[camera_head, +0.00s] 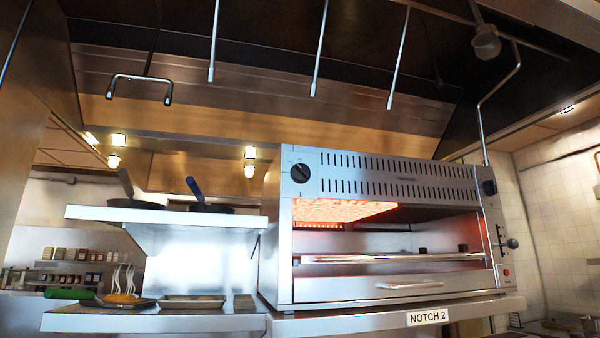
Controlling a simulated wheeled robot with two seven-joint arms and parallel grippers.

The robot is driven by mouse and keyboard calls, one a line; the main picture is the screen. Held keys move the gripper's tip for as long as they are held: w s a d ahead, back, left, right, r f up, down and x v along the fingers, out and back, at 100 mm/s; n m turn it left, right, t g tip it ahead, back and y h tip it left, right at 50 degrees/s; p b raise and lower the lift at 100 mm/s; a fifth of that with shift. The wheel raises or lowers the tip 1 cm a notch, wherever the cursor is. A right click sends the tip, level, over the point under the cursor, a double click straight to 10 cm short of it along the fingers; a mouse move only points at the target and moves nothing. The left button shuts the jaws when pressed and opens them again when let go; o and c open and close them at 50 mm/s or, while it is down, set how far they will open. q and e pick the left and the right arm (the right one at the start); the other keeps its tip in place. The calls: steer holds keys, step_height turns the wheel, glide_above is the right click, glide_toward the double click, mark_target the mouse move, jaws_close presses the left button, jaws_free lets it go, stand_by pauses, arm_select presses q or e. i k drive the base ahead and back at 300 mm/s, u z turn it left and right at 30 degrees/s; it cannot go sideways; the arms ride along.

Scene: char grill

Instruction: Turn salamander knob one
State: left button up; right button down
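The salamander (388,222) is a steel box grill on a shelf at the centre right, with a red-orange glow inside its open front. A round black knob (300,173) with a light pointer line sits at the upper left of its front panel. A second dark knob (489,187) sits at the upper right of the front. Which of them is knob one is not marked legibly. Neither of my grippers is in view.
Left of the salamander, an upper shelf (160,214) holds pans with handles sticking up. A lower shelf (150,322) holds a green-handled pan and trays. A lever (510,243) sticks out at the right.

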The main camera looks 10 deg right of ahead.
mark_target(301, 174)
steer(key=u, duration=2.5)
steer(key=k, duration=2.35)
steer(key=z, duration=2.35)
steer(key=i, duration=0.55)
steer(key=z, duration=0.05)
